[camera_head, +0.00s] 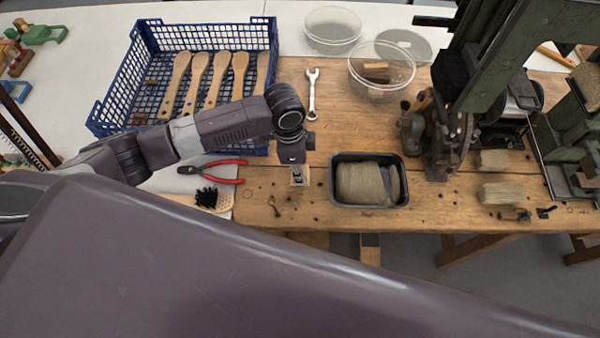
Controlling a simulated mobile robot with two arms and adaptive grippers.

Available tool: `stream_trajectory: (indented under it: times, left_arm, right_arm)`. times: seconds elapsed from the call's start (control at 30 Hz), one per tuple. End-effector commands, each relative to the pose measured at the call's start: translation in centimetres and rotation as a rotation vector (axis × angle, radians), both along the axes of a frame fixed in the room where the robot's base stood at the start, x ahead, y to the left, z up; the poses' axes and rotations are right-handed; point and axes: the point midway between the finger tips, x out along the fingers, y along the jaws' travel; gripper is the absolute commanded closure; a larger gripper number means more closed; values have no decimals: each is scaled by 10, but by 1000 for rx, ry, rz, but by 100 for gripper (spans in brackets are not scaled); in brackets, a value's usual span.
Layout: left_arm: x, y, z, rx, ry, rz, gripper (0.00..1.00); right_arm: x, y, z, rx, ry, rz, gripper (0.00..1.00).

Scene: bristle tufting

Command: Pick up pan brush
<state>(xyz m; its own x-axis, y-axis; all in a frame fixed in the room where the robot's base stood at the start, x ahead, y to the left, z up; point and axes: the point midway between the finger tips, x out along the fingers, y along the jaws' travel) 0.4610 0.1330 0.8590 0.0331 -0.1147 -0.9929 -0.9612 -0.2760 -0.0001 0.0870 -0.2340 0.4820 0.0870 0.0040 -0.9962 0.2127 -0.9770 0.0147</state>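A brush with black bristles and a pale wooden body (208,199) lies at the table's near edge, left of the middle. It looks like the pan brush; its near side is partly hidden by a large dark part of mine. My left gripper (298,178) points down over the wooden bench, to the right of the brush and apart from it. I see it from above, and its fingers are too small to tell open from shut. I see no sure sign of my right gripper.
Red-handled pliers (215,171) lie just behind the brush. A blue crate (112,92) holds several wooden handles. A wrench (312,94), a black tray (369,202) of fibre and clear bowls (381,68) stand around the bench. Green machines (520,55) occupy the right.

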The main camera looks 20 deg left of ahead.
Motion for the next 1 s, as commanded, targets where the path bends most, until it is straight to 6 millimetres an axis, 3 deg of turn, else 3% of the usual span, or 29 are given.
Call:
stream_trajectory:
  times: [0.17,0.4,0.6,0.8,1.0]
  left_arm:
    - [2,0,39,-2,-7,-2,98]
    - [2,-1,111,-3,-8,-1,98]
    - [1,0,155,-1,-6,-1,98]
    - [0,0,176,-1,0,0,98]
    - [0,0,181,-1,0,0,98]
  right_arm:
    - [1,1,-8,0,-2,0,60]
    - [2,0,-18,1,-4,-1,60]
    - [3,0,-23,1,-5,-1,60]
    - [3,0,-24,1,-5,0,60]
    - [3,0,-24,1,-5,0,60]
